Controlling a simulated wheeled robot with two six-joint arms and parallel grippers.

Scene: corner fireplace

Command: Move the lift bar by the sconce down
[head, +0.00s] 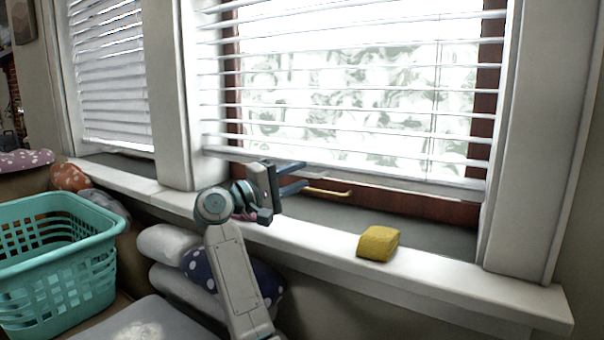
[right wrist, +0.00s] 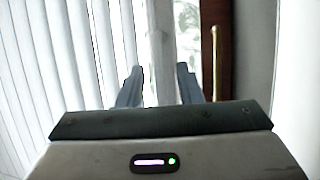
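The white bottom bar (head: 400,182) of the large blind runs across the lower part of the right window; I take it for the lift bar. It also shows in the right wrist view (right wrist: 160,50), upright in that picture and between the two fingers. My right gripper (head: 300,176) is open at the bar's left part, one finger above and one below. The right wrist view shows the fingers (right wrist: 158,86) apart, with gaps beside the bar. I cannot tell whether they reach around it. No sconce is clearly visible. My left gripper is out of view.
A brass handle (head: 326,192) is on the brown window frame below the bar. A yellow block (head: 378,243) lies on the white sill (head: 440,272). A second blind (head: 112,75) hangs at left. A teal basket (head: 60,262) and cushions (head: 165,243) are below the sill.

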